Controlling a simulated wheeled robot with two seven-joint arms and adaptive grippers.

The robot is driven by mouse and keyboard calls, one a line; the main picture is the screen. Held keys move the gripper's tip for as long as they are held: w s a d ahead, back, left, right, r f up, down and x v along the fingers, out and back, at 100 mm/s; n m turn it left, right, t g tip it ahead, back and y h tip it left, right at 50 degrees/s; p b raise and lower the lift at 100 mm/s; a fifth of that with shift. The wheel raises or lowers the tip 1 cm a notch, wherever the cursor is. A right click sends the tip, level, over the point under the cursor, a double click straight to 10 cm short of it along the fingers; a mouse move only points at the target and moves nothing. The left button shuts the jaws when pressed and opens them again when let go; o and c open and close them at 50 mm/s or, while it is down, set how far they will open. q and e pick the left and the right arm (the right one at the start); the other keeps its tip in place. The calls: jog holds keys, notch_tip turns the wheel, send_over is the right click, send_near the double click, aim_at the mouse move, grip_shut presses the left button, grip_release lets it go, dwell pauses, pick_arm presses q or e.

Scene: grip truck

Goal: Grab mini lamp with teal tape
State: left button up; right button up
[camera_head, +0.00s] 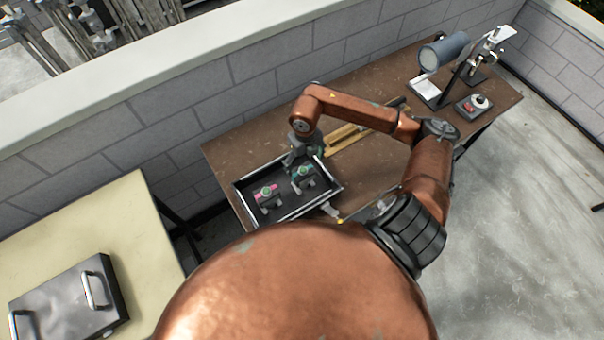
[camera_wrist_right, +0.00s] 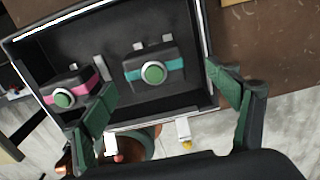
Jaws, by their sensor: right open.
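The mini lamp with teal tape (camera_head: 304,184) is a small dark box with a round green-and-white front, lying in the right part of the black tray (camera_head: 243,206). In the right wrist view the teal-taped lamp (camera_wrist_right: 154,73) appears between the spread fingers, with no finger seen touching it. My right gripper (camera_head: 303,160) is open and empty above the tray, over this lamp, and partly covers it in the head view. The gripper (camera_wrist_right: 160,80) shows both green-dark fingers in the wrist view. My left gripper is not in view.
A similar lamp with pink tape (camera_head: 266,191) lies left of the teal one; in the wrist view this pink-taped lamp (camera_wrist_right: 68,91) is close to the left finger. The tray stands on a brown table (camera_head: 375,155) against a block wall. A lamp-like cylinder (camera_head: 444,52) stands far right.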

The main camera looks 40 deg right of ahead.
aim_at(303, 169)
jog(key=f, duration=0.2)
jog(key=f+p, duration=0.1)
jog(key=f, duration=0.4)
jog(key=shift+s+a, duration=0.1)
jog(key=shift+a, duration=0.3)
jog(key=shift+c, duration=0.2)
jog(key=shift+r, duration=0.1)
jog(key=c, duration=1.6)
